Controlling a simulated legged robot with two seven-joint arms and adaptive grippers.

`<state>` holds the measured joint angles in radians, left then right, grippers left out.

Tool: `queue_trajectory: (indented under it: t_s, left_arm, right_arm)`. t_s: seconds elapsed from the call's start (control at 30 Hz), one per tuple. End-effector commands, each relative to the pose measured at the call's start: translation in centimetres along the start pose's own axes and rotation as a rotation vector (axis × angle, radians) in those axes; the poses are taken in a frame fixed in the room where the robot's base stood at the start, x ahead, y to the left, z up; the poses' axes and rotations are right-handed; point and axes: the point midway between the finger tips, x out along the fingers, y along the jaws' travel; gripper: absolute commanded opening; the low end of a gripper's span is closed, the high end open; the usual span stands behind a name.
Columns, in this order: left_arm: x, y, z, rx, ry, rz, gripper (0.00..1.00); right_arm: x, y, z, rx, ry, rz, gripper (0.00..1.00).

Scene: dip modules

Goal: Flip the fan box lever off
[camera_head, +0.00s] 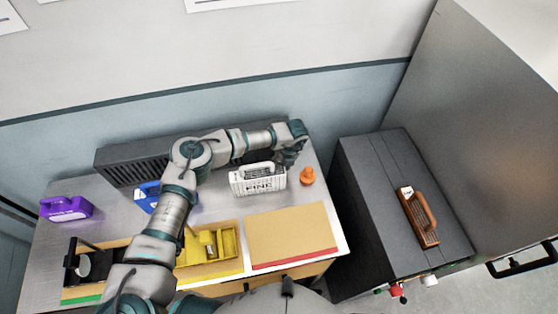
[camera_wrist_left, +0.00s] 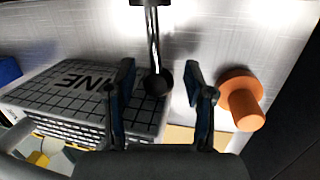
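The fan box (camera_head: 124,167) is a long dark grey vented case at the back of the workbench. In the left wrist view, a lever (camera_wrist_left: 154,45) is a thin metal rod with a black ball at its end. My left gripper (camera_head: 291,157) is at the right end of the fan box and hides the lever in the head view. In the wrist view its two fingers (camera_wrist_left: 160,97) are apart, with the ball between them. A gap shows on both sides, so the fingers do not grip it. My right gripper is not in view.
A white FINE case (camera_head: 258,182) and an orange peg (camera_head: 307,177) stand close below the gripper. Purple (camera_head: 66,209) and blue (camera_head: 147,196) cases and a yellow tray (camera_head: 228,243) share the bench. A dark cabinet (camera_head: 375,210) stands right.

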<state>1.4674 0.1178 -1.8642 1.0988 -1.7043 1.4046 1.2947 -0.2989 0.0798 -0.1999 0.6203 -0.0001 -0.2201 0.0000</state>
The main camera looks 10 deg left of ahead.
Motion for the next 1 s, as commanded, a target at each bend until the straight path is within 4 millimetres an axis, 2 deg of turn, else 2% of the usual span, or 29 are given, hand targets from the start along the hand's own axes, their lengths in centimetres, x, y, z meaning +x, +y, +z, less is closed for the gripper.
queue_trajectory:
  t_s: [0.27,0.37,0.8,1.0]
  left_arm:
    - [-0.2,0.1,0.7,-0.006,-0.004,-0.002,0.55]
    - [-1.0,0.1,0.7,-0.007,-0.006,-0.005,0.55]
    - [-10.0,0.0,0.2,-0.005,-0.007,-0.002,0.55]
    - [-11.9,-0.1,0.1,-0.004,-0.006,0.0,0.55]
  right_arm:
    - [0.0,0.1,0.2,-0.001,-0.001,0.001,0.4]
    - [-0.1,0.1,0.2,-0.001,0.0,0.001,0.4]
    - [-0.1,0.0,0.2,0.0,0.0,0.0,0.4]
    - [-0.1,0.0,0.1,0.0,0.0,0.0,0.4]
